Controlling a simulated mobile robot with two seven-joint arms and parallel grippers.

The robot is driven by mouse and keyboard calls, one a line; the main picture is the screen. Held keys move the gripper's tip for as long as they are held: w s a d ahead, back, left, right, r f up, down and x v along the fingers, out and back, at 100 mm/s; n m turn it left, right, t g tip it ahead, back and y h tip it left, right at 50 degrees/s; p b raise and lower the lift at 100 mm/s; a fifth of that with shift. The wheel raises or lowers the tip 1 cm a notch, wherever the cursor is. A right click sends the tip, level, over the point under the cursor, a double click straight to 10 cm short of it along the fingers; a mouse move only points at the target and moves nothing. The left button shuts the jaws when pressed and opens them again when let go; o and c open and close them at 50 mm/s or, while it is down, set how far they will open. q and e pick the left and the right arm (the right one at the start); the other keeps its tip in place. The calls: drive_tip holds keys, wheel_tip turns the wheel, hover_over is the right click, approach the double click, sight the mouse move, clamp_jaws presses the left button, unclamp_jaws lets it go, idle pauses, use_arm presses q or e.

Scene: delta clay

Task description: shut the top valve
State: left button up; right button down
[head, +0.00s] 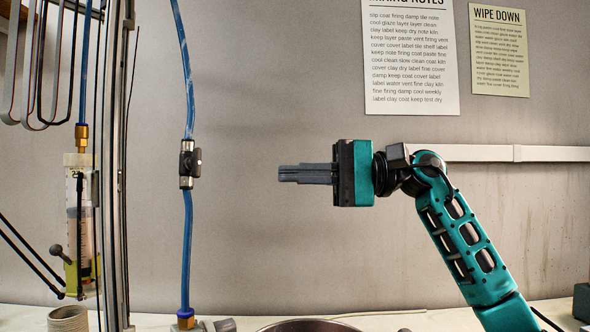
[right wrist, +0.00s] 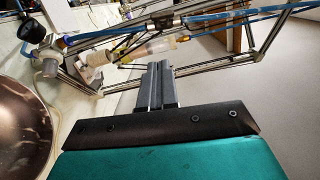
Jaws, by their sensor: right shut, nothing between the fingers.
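The top valve (head: 189,163) is a small dark body with metal ends, set in line on the upright blue tube (head: 187,240). My right gripper (head: 281,173) is shut and empty, pointing left at about the valve's height, with a clear gap between in the picture. Its closed fingers show in the right wrist view (right wrist: 157,66). My left gripper is out of view.
A clear cylinder (head: 80,225) with a brass fitting stands at the left beside a metal upright (head: 117,150). A second fitting (head: 186,318) sits at the tube's foot. A metal bowl (head: 305,325) is at the bottom. Notices (head: 410,60) hang on the wall.

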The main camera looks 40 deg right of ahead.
sight(191, 170)
drive_tip(key=w+a, duration=0.1)
drive_tip(key=a, duration=0.2)
drive_tip(key=a+p, duration=0.1)
drive_tip(key=a, duration=0.2)
drive_tip(key=w+a+p, duration=0.1)
drive_tip(key=a, duration=0.3)
drive_tip(key=shift+w+r, duration=0.2)
drive_tip(key=shift+w, duration=0.1)
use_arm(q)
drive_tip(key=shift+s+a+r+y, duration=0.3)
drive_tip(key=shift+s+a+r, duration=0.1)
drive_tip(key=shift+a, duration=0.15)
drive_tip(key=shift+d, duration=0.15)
use_arm(e)
drive_tip(key=shift+d, duration=0.1)
drive_tip(key=shift+f, duration=0.1)
drive_tip(key=shift+w+f+m+y, duration=0.1)
drive_tip(key=shift+w+m+y, duration=0.05)
drive_tip(key=shift+m+y, duration=0.15)
drive_tip(key=shift+s+t+b, duration=0.25)
drive_tip(key=shift+t+b, duration=0.05)
drive_tip(key=shift+t, duration=0.1)
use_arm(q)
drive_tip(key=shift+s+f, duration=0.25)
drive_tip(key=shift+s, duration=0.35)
use_arm(e)
drive_tip(key=shift+w+m, duration=0.15)
drive_tip(key=shift+m, duration=0.35)
